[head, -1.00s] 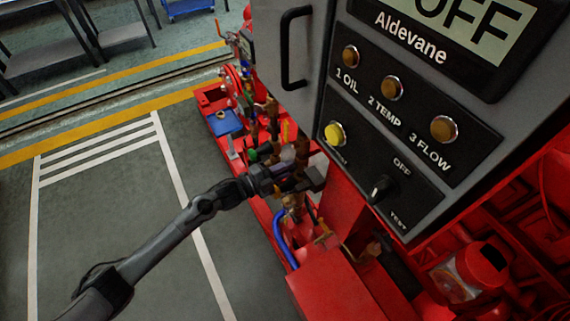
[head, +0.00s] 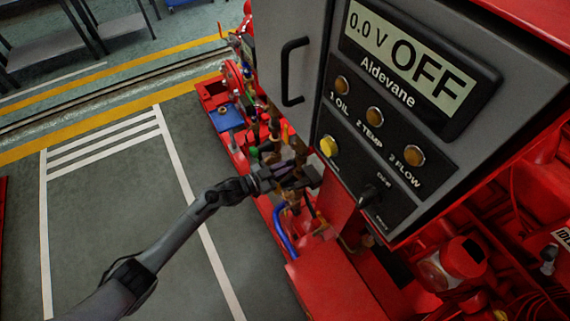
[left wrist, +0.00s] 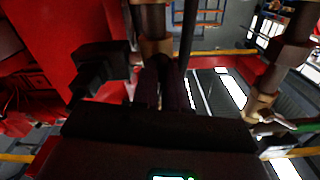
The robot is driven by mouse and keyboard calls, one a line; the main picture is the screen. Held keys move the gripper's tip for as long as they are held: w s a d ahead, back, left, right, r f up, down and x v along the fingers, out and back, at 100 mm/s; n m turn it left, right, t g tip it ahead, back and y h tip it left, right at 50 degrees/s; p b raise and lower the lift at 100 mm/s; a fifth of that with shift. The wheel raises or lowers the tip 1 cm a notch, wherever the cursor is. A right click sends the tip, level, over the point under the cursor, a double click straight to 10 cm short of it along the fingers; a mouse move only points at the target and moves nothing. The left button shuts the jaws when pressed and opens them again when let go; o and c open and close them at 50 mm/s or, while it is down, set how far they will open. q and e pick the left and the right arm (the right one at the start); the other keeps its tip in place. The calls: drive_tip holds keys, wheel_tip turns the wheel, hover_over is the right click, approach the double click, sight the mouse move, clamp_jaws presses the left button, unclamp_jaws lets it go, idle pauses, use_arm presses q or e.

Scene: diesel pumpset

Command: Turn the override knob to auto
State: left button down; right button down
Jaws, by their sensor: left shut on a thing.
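The override knob (head: 369,195) is a small black knob on the lower black strip of the grey control panel (head: 396,151). The small lettering around it is too blurred to read surely. The panel's display (head: 410,56) reads 0.0 V and OFF. My left gripper (head: 300,178) is among the pipework left of and below the panel, apart from the knob. In the left wrist view its fingers (left wrist: 163,82) are close together at a brown pipe with a brass fitting (left wrist: 155,46). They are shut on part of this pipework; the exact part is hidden.
Three amber lamps, one of them 2 TEMP (head: 374,116), and a yellow button (head: 328,146) are on the panel. A black door handle (head: 289,72) stands out to its left. Red engine parts (head: 463,255) crowd the lower right. The floor (head: 110,215) at left is clear.

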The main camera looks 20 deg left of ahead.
use_arm(q)
drive_tip(key=shift+n+p, duration=0.4)
drive_tip(key=shift+n, duration=0.7)
drive_tip(key=c, duration=1.2)
unclamp_jaws()
drive_tip(key=shift+o, duration=0.2)
drive_tip(key=shift+s+a, duration=0.4)
drive_tip(key=shift+s, duration=0.05)
drive_tip(key=p+v, duration=0.2)
drive_tip(key=v, duration=0.7)
drive_tip(key=shift+s+a+p, duration=0.2)
drive_tip(key=shift+s+p, duration=0.05)
drive_tip(key=shift+p, duration=0.1)
